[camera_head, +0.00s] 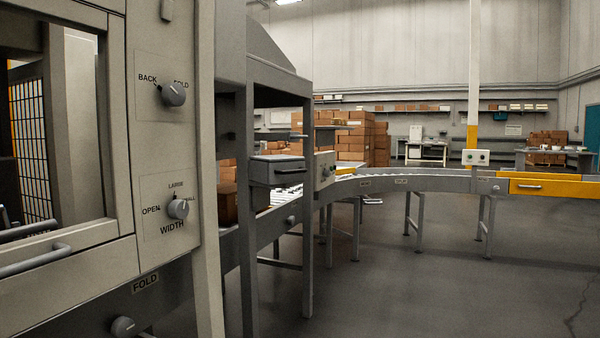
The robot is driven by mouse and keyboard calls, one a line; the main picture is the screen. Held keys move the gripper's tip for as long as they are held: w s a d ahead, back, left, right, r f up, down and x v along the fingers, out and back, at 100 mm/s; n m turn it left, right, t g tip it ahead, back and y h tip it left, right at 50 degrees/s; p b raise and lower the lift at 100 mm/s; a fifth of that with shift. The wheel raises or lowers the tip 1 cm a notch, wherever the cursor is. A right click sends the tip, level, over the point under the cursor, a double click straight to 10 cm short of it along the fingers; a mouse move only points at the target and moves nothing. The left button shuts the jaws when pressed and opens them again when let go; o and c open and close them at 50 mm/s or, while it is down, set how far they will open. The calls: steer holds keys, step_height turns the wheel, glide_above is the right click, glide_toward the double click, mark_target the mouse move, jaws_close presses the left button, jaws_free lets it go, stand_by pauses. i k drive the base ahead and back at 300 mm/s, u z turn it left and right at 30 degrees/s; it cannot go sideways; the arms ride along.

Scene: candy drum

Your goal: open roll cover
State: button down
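No part in view carries a readable label naming it a roll cover, so I cannot tell which one it is. A grey box-like cover with a bar handle (278,170) sits on the frame over the conveyor, left of centre, and looks shut. A yellow panel with a grey handle (540,186) is on the side of the conveyor's right end and also looks closed. A large grey framed window door with a bar handle (35,260) fills the near left. My gripper is not in view.
A near panel has a BACK/FOLD knob (174,93) and a WIDTH knob (178,208). A lower knob (123,327) is near the FOLD label. A curved roller conveyor (440,184) runs right on legs. Brown boxes (357,140) are stacked behind. The grey floor at front right is clear.

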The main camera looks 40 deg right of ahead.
mark_target(269, 170)
steer(key=z, duration=0.25)
steer(key=i, duration=0.65)
steer(key=z, duration=0.65)
